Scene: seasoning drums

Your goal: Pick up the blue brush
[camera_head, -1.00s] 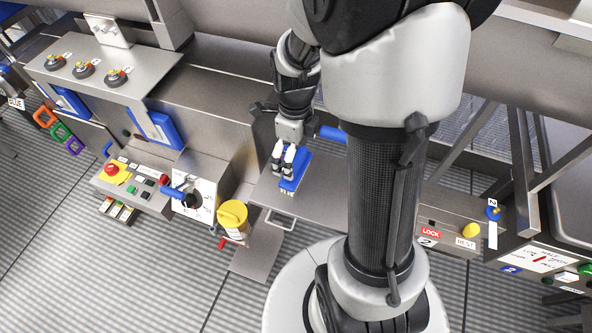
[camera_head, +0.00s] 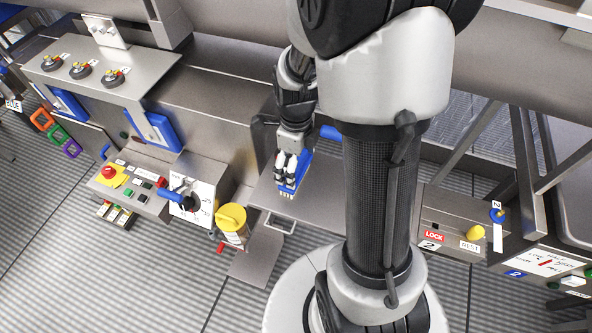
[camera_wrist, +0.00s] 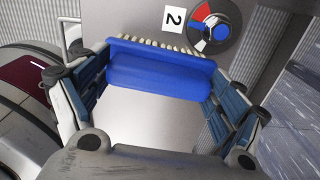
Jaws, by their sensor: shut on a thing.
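The blue brush (camera_wrist: 160,72) has a blue body with a row of pale bristles along its far edge in the wrist view. In the head view the blue brush (camera_head: 294,176) shows at the steel shelf (camera_head: 325,195), its bristles toward the shelf's front edge. My gripper (camera_head: 286,180) is at the brush, with its fingers on either side of it. In the wrist view my gripper (camera_wrist: 152,85) is shut on the brush across its length. I cannot tell whether the brush touches the shelf or is slightly above it.
A yellow-lidded container (camera_head: 232,222) stands left of the shelf. A control panel (camera_head: 160,190) with a red button and a dial is further left. The shelf's right part is clear.

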